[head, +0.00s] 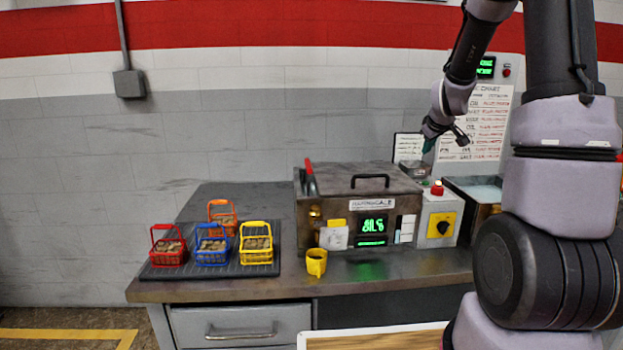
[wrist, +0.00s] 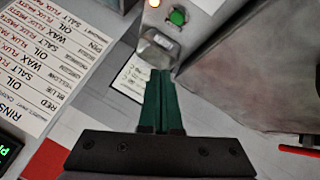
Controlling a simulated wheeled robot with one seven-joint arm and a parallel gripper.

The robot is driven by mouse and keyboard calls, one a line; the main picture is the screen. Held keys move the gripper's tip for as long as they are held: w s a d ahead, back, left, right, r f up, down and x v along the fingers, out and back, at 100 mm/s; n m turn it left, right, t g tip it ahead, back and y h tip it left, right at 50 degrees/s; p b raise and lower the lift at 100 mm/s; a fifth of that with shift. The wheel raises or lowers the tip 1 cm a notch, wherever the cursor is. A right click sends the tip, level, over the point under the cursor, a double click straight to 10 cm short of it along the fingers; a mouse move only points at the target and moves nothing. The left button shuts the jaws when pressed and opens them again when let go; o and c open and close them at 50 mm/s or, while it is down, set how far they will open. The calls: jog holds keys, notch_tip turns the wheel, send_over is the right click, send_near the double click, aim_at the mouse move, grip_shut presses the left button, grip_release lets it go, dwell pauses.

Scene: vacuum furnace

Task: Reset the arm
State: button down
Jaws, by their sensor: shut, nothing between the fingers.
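My gripper (head: 428,147) is in the air above the right end of the furnace, in front of the wall chart. In the wrist view its green fingers (wrist: 161,95) are together with nothing between them. My arm comes down to it from the upper right of the head view. The furnace (head: 345,205), a metal box with a black lid handle and a green display, stands on the bench below and left of my gripper. Its lid looks closed.
A dark mat (head: 262,269) holds red, blue, yellow and orange baskets. A yellow cup (head: 316,262) stands at the bench front. A control box (head: 438,220) with a red button and a metal tank (head: 480,206) stand right of the furnace. A text chart (wrist: 55,60) hangs on the wall.

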jog(key=s+a+r+m+y, duration=0.1)
jog(key=s+a+r+m, duration=0.2)
jog(key=s, duration=0.8)
jog(key=s+a+r+m+g+y, duration=0.1)
jog(key=s+a+r+m, duration=0.2)
jog(key=s+a+r, duration=0.3)
jog(key=s+a+r+m+y, duration=0.2)
jog(key=s+a+r, duration=0.3)
jog(key=s, duration=1.1)
jog(key=shift+s+a+r+m+g, duration=0.25)
jog(key=shift+a+m+g, duration=0.15)
jog(key=shift+a, duration=0.4)
jog(key=shift+w, duration=0.1)
dwell(3.8)
